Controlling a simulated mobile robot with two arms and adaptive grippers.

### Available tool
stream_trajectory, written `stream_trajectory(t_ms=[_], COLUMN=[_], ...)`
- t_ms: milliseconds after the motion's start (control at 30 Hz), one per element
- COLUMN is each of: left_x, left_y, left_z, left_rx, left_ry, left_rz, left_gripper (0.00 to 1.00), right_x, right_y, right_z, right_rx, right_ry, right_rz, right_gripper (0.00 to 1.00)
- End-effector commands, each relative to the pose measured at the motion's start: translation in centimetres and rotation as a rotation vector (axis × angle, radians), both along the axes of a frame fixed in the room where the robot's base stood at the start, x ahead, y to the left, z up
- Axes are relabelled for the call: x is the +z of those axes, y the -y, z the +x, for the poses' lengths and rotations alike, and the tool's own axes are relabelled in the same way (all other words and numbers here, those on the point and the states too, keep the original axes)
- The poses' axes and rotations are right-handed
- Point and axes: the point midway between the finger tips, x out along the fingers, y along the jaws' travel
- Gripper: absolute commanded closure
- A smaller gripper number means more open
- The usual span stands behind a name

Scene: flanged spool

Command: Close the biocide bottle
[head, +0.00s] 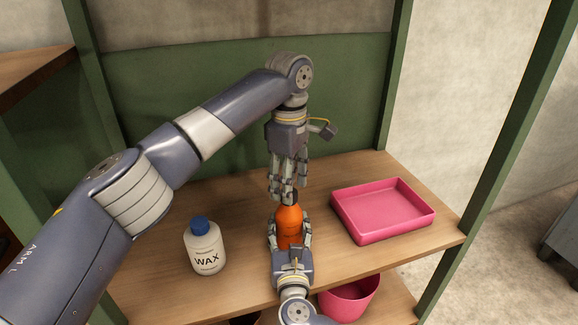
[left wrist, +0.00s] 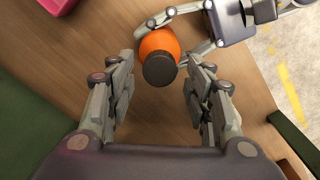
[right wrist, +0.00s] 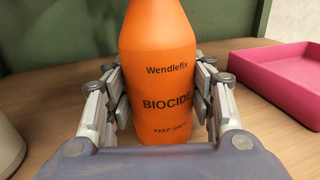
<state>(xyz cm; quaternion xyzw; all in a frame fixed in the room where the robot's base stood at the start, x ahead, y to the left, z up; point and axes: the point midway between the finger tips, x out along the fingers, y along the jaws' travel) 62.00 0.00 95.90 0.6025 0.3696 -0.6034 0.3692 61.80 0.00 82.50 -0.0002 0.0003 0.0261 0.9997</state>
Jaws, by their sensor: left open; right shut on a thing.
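The orange biocide bottle (head: 289,226) stands upright on the wooden shelf, and its printed label faces the right wrist camera (right wrist: 165,100). A dark cap (left wrist: 159,70) sits on top of the bottle; I cannot tell whether it is tight. My right gripper (head: 289,232) is shut on the bottle's body, one finger on each side. My left gripper (head: 283,197) points straight down over the bottle's top. Its fingers are open, one on each side of the cap with gaps in the left wrist view (left wrist: 159,66). In the head view the fingers mostly hide the cap.
A white wax bottle (head: 205,247) with a blue cap stands on the shelf to the left. A pink tray (head: 385,232) lies to the right of the biocide bottle. A pink bin (head: 350,300) is on the lower level. Green posts and a back panel (head: 180,100) frame the shelf.

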Motion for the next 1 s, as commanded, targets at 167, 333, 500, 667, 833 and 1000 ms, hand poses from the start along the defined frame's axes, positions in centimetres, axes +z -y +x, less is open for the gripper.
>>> stream_trajectory(t_ms=[167, 333, 500, 667, 833, 1000], left_x=[-1.6, -2.0, -2.0, -2.0, -2.0, -2.0], left_y=[-0.1, 0.0, 0.0, 0.0, 0.0, 0.0], left_z=[0.0, 0.0, 0.0, 0.0, 0.0, 0.0], left_rx=[0.002, 0.002, 0.001, 0.001, 0.001, -0.055], left_ry=[0.000, 0.001, 0.001, 0.001, 0.000, -0.001], left_rz=[0.001, 0.000, 0.000, 0.000, 0.000, -0.001], left_gripper=[0.53, 0.53, 0.53, 0.86, 0.99, 0.99], right_x=[0.0, 0.0, 0.0, 0.0, -0.1, -0.1], right_y=[0.0, 0.0, 0.0, 0.0, 0.0, 0.0], right_z=[0.0, 0.0, 0.0, 0.0, 0.0, 0.0], right_rx=[0.000, 0.000, 0.000, 0.000, 0.000, 0.000], right_ry=[-0.001, -0.001, -0.001, -0.001, -0.001, -0.001], right_rz=[0.000, 0.000, 0.000, 0.000, 0.000, 0.000], right_gripper=[1.00, 1.00, 1.00, 1.00, 1.00, 1.00])
